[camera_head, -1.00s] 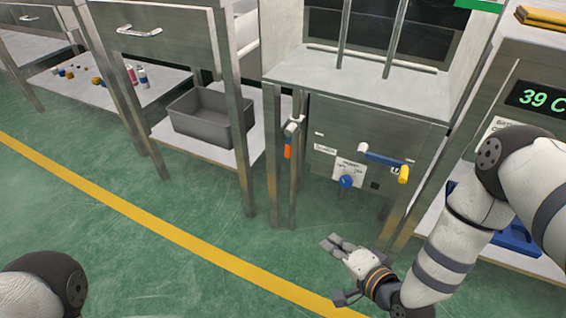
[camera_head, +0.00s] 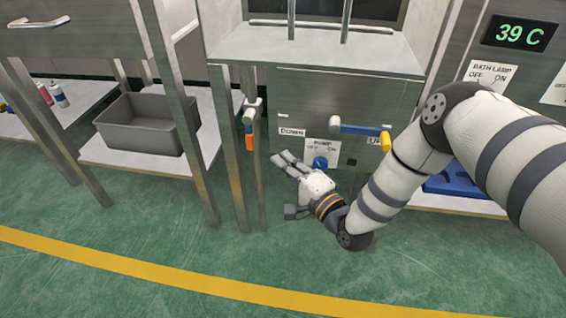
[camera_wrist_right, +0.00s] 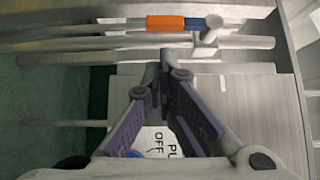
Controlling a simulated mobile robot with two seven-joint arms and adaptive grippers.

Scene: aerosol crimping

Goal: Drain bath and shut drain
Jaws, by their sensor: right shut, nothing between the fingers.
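The bath cabinet (camera_head: 345,95) stands in the middle of the head view. On its left side, a valve with an orange-tipped handle (camera_head: 249,141) hangs on a pipe, the handle pointing down. The handle also shows in the right wrist view (camera_wrist_right: 165,23), crossing above the fingertips. My right gripper (camera_head: 281,158) is shut and empty, low in front of the cabinet, to the right of and slightly below the handle, apart from it. In the right wrist view the fingers (camera_wrist_right: 165,65) meet in front of the cabinet's face. My left gripper is out of view.
A blue pump knob (camera_head: 320,162) sits just above my right wrist. A blue crank with a yellow grip (camera_head: 386,141) sticks out above it. A grey bin (camera_head: 150,125) stands on a shelf at left. A display (camera_head: 518,34) reads 39 C. The green floor in front is clear.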

